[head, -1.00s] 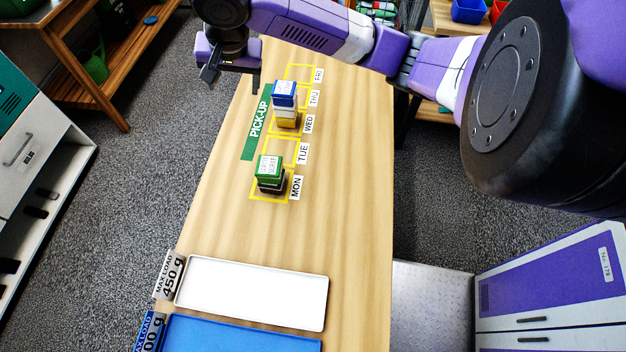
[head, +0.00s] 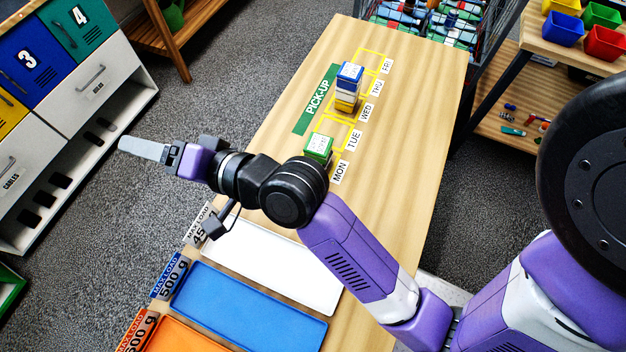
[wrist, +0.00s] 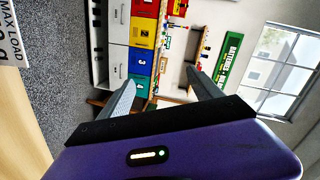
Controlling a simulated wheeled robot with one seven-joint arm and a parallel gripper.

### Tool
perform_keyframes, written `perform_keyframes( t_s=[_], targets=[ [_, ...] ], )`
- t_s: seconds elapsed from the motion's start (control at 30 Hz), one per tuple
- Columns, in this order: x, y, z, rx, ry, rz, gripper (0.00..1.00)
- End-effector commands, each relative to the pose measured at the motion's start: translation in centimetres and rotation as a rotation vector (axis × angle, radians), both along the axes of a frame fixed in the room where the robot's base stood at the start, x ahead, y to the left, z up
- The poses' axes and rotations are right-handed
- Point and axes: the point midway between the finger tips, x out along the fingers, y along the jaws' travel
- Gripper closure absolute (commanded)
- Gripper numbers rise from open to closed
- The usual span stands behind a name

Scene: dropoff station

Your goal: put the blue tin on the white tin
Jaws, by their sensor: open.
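My gripper (head: 143,148) is out past the table's left edge, over the floor and well away from the stack. In the wrist view my gripper (wrist: 163,92) has its two fingers spread with nothing between them. No tins show in the wrist view.
A green tin (head: 319,146) stands nearer, by TUE and MON; my arm hides what is below it. A white tray (head: 270,258), blue tray (head: 245,305) and orange tray (head: 180,340) lie at the table's near end. A drawer cabinet (head: 95,70) stands at left.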

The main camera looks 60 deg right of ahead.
Motion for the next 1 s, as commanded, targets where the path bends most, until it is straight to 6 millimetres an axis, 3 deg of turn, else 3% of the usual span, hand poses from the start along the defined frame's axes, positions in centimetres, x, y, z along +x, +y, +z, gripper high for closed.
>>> perform_keyframes(
  t_s=[0.1, 0.3, 0.47, 0.6, 0.8, 1.0],
  targets=[
    [-4.3, 0.8, -2.9, -0.08, 0.014, -0.042, 0.26],
    [-12.6, 0.1, -6.7, -0.314, 0.051, -0.084, 0.26],
    [-19.9, -1.3, -8.4, -0.57, 0.079, -0.061, 0.26],
    [-25.6, -3.0, -8.3, -0.819, 0.077, 0.003, 0.26],
    [-30.6, -5.0, -6.8, -1.088, 0.035, 0.103, 0.26],
    [-31.9, -5.6, -6.0, -1.181, 0.009, 0.14, 0.26]
  ],
)
